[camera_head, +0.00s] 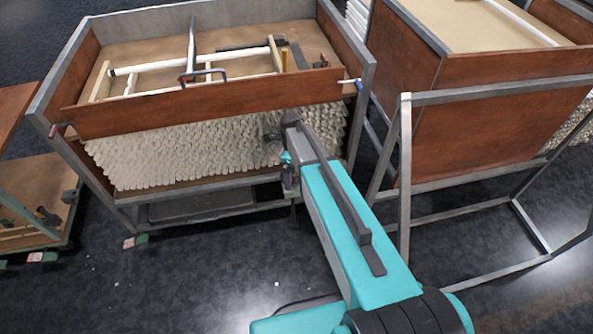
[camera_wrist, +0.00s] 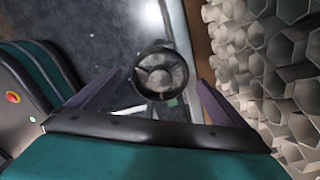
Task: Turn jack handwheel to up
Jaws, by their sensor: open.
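The jack handwheel (camera_wrist: 160,75) is a dark round ring with spokes. It shows in the middle of the wrist view, with the dark floor behind it. My gripper (camera_wrist: 158,100) is open, with one purple-grey finger to the left of the wheel and one to its right. I see no finger clearly touching the rim, and the depth between them is hard to judge. In the head view my gripper (camera_head: 289,180) is small, at the front of the wooden cart near its right end. The wheel is not clearly visible there, and the jack's body is mostly hidden.
White hexagonal tubes (camera_wrist: 285,80) are stacked close along the right of the wrist view. They fill the cart (camera_head: 200,122) below its wooden front board. A metal-framed cart (camera_head: 500,135) stands to the right. Floor in front is mostly clear.

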